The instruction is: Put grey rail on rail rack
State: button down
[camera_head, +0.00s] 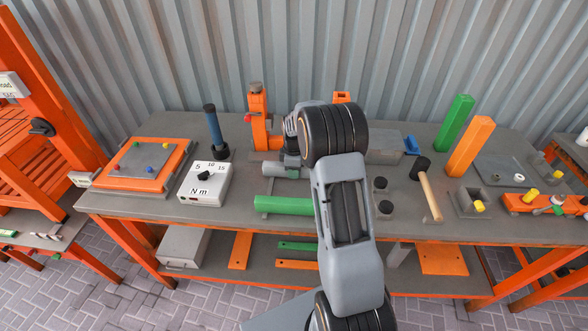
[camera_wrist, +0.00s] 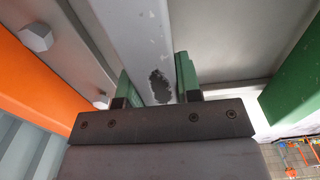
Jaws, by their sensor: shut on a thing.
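The grey rail (camera_wrist: 143,35) runs between my gripper's two green-padded fingers (camera_wrist: 152,85) in the wrist view. It has a dark worn patch near the fingers. My gripper is shut on it. In the head view, the grey rail (camera_head: 276,171) lies level over the bench, just behind a green rail (camera_head: 283,204). The green rail shows at the right of the wrist view too (camera_wrist: 296,88). A grey support (camera_head: 264,213) under the green rail may be the rail rack; my arm hides much of it. I cannot tell whether the grey rail touches anything beneath it.
An orange upright tool (camera_head: 258,118) stands close behind the grey rail. A torque tester (camera_head: 205,183) and a blue-handled tool (camera_head: 215,132) are to the left.

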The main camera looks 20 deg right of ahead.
jog(key=c, duration=0.8)
grip_release()
